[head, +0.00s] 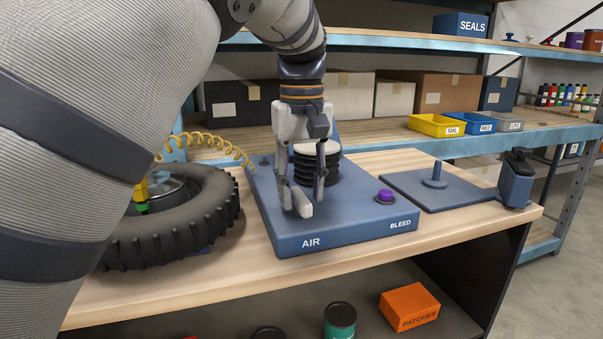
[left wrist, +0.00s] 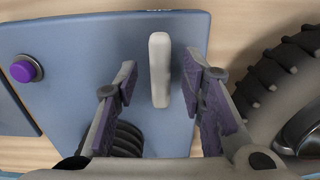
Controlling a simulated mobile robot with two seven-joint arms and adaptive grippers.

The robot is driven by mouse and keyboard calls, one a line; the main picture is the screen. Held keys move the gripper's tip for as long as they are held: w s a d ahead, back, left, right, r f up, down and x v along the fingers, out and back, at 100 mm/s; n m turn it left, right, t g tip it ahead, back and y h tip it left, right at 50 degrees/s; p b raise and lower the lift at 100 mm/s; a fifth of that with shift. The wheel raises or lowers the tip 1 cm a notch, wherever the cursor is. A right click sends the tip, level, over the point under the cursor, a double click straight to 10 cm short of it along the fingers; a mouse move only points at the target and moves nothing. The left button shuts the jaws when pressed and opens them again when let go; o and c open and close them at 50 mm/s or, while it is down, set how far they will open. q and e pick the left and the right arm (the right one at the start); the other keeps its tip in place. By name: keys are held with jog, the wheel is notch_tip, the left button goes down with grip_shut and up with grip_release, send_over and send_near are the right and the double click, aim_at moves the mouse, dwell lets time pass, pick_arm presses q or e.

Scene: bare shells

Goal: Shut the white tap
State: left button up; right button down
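The white tap (left wrist: 159,70) shows as a pale, long lever on the blue AIR panel (left wrist: 85,60) in the left wrist view. In the head view, part of the tap (head: 301,204) shows low between the fingers, near the panel's left front. My left gripper (head: 301,188) points down over the panel. It is open, with one purple-padded finger on each side of the lever; the left wrist view (left wrist: 161,82) shows a gap on both sides. The fingers hide part of the tap in the head view. My right gripper is not in view.
A black bellows pump (head: 317,168) with a white top stands close behind the gripper. A purple BLEED button (head: 385,197) is at the panel's right. A tyre (head: 180,225) lies left of the panel. A blue plate with a peg (head: 435,185) lies to the right.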

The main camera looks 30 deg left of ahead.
aim_at(301, 196)
pick_arm(q)
notch_tip(301, 196, up, 12)
jog(key=shift+f, duration=0.25)
